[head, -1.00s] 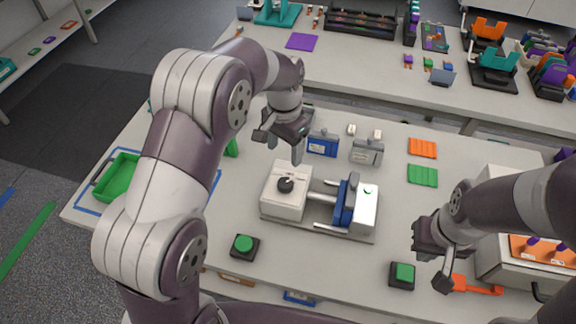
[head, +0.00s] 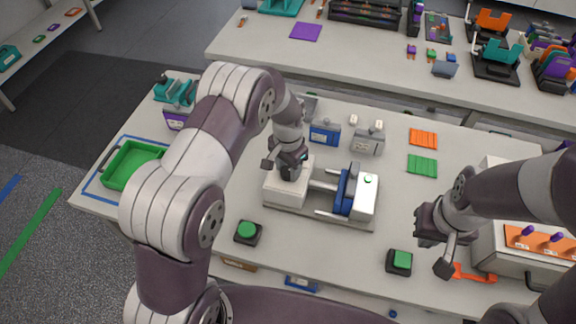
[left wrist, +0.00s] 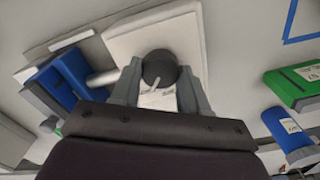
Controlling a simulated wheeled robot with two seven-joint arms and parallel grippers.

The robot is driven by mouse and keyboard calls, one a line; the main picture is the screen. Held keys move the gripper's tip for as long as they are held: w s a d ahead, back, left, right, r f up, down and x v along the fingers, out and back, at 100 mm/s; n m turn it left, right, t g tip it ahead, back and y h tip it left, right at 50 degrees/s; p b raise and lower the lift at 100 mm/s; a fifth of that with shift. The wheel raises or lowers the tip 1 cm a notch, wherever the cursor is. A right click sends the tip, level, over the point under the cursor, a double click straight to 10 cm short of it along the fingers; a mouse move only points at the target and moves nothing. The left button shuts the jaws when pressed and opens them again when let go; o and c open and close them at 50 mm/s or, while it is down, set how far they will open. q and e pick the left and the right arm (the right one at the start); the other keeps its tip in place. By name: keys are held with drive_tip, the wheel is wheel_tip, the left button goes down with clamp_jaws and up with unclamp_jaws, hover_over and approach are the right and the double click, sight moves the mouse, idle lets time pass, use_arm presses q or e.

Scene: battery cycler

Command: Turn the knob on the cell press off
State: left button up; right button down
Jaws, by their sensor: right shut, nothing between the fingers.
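The cell press (head: 355,200) stands in the middle of the near table, with a white block (head: 286,193) at its left end and a blue plate toward its right. My left gripper (head: 288,172) is over the white block and hides the knob in the head view. In the left wrist view the dark round knob (left wrist: 159,67) with a pale pointer mark sits on the white block, between the tips of my open left gripper (left wrist: 158,85). I cannot tell whether the fingers touch it. My right gripper (head: 437,248) is shut and empty, right of the press.
Two green push buttons, one at the left (head: 248,232) and one at the right (head: 400,262), stand near the table's front. A green tray (head: 108,186) is at the left. Blue (head: 324,132) and grey (head: 368,142) boxes stand behind the press. An orange-topped device (head: 510,262) is at the right.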

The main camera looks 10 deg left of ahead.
use_arm(q)
drive_tip(key=shift+c, duration=0.7)
drive_tip(key=shift+n, duration=0.3)
drive_tip(key=n, duration=0.2)
drive_tip(key=shift+n+b, duration=0.35)
drive_tip(key=shift+n, duration=0.05)
drive_tip(key=shift+r+n+b, duration=0.1)
drive_tip(key=shift+n+b, duration=0.2)
drive_tip(key=shift+n, duration=1.9)
drive_tip(key=o, duration=0.9)
drive_tip(key=shift+o, duration=0.8)
drive_tip(key=shift+s, duration=0.1)
